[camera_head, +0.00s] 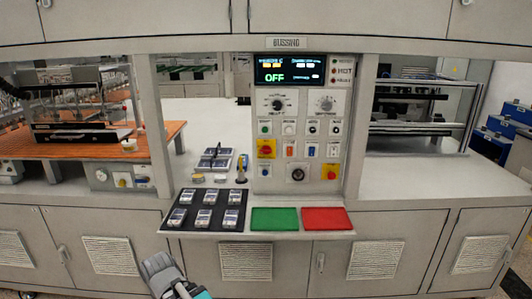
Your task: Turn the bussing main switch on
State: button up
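The bussing control panel (300,185) stands upright in the middle under a "BUSSING" sign (286,43). Its display (290,69) reads "OFF" in green. A red control on a yellow plate (267,149) sits at the panel's left and looks like a rotary main switch. A second red control on yellow (331,172) sits lower right and looks like an emergency stop. The small labels are too blurred to read. My gripper (160,265) is at the bottom, left of the panel and below it, apart from every control. Its finger gap does not show clearly.
A black tray (206,221) with several small packs lies on the counter left of the panel. A green pad (275,219) and a red pad (327,219) lie in front of it. Posts flank the opening. Cabinet doors (245,262) front the counter below.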

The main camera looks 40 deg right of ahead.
aim_at(266, 150)
jog(key=z, duration=0.05)
jog(key=k, duration=1.05)
jog(key=z, duration=1.3)
jog(key=i, duration=1)
